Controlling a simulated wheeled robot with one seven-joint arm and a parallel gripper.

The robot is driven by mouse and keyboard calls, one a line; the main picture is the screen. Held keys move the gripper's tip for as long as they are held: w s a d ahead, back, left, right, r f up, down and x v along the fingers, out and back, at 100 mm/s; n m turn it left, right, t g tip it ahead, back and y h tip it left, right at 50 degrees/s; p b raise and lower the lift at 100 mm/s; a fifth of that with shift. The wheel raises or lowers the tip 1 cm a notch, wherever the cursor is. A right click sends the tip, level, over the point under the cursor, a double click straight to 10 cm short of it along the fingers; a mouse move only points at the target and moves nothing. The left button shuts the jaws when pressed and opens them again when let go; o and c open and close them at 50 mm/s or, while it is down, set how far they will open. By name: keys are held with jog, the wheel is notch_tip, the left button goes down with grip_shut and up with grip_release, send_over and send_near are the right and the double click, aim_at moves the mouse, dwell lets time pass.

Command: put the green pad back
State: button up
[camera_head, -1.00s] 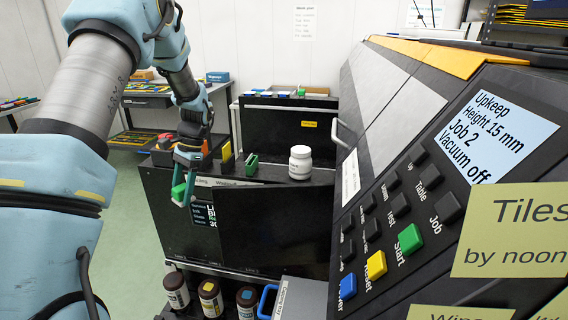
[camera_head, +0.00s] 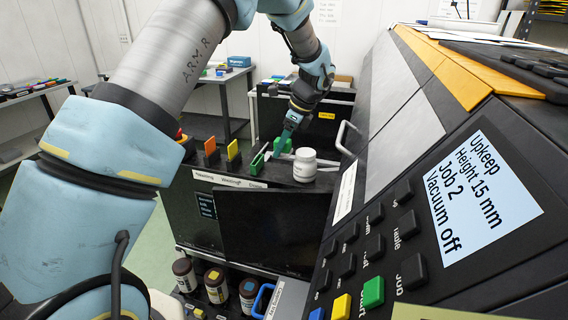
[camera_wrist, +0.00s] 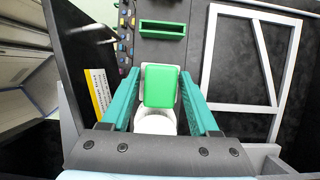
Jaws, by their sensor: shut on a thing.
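My gripper (camera_head: 283,147) is shut on the green pad (camera_head: 282,145), above the top of the dark cabinet. In the wrist view the green pad (camera_wrist: 160,86) sits between the teal fingers of my gripper (camera_wrist: 165,95), with a pale edge around it. A green slotted holder (camera_head: 258,162) stands on the cabinet top, just left of and below the gripper. In the wrist view this holder (camera_wrist: 162,29) shows an open slot, ahead of the pad and apart from it. A yellow pad (camera_head: 233,153) and an orange pad (camera_head: 210,150) stand upright farther left.
A white jar (camera_head: 305,165) stands close to the right of the gripper; a white round shape (camera_wrist: 155,123) shows under the pad in the wrist view. The machine's control panel (camera_head: 430,230) fills the right. Brown bottles (camera_head: 216,286) stand low in front.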

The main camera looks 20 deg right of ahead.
aim_at(278, 172)
jog(key=shift+f+p, duration=0.85)
jog(key=shift+f, duration=2.35)
jog(key=shift+f, duration=0.2)
jog(key=o, duration=1.4)
jog(key=shift+o, duration=0.2)
jog(key=shift+r, duration=0.1)
